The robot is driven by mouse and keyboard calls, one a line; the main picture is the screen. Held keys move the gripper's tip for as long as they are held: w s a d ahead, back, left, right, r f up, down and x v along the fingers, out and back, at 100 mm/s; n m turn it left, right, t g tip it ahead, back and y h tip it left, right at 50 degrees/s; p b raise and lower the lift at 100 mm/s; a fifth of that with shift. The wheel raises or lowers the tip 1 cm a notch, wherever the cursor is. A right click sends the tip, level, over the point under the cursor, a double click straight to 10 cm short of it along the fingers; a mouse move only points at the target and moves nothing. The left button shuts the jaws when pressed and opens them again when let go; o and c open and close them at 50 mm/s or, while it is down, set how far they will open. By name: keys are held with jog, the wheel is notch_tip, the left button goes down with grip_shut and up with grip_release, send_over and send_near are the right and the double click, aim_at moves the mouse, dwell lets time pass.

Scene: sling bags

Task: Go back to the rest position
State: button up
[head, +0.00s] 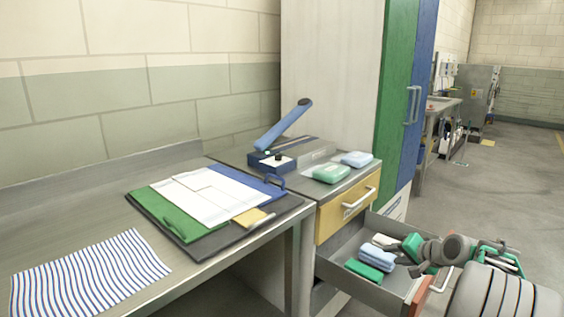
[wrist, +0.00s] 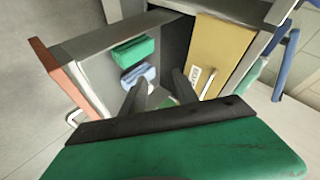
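My gripper (head: 394,249) is over the pulled-out lower drawer (head: 340,253) at the right of the bench. In the wrist view its two dark fingers (wrist: 157,92) stand apart with nothing visibly held between them. In the drawer lie a green pack (head: 364,270) and a light blue pack (head: 377,257). The wrist view also shows the green pack (wrist: 133,52) and the blue pack (wrist: 138,75). Part of the drawer floor is hidden by my fingers and green gripper body.
A closed yellow drawer (head: 345,214) sits above the open one. On top are a green pack (head: 332,174), a pale blue pack (head: 357,158) and a blue-handled device (head: 285,128). Folders (head: 180,221) and a striped cloth (head: 88,274) lie on the left table. Open floor lies right.

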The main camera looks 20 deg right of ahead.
jog(key=s+a+r+n+g+p, duration=0.15)
jog(key=a+r+n+p, duration=0.35)
jog(key=a, duration=0.6)
jog(key=s+a+r+g+p, duration=0.15)
jog(key=a+r+p, duration=0.25)
jog(key=a+r, duration=0.5)
jog(key=s+a+r+n+g+p, duration=0.2)
jog(key=s+a+n+p, duration=0.1)
jog(key=s+a, duration=0.5)
jog(key=s+a+r+n+g+p, duration=0.1)
jog(key=s+a+n+g+p, duration=0.1)
jog(key=s+a+p, duration=0.4)
jog(key=s+a, duration=0.2)
jog(key=s, duration=0.3)
jog(key=shift+a+r+n+h, duration=0.35)
jog(key=shift+n+h, duration=0.05)
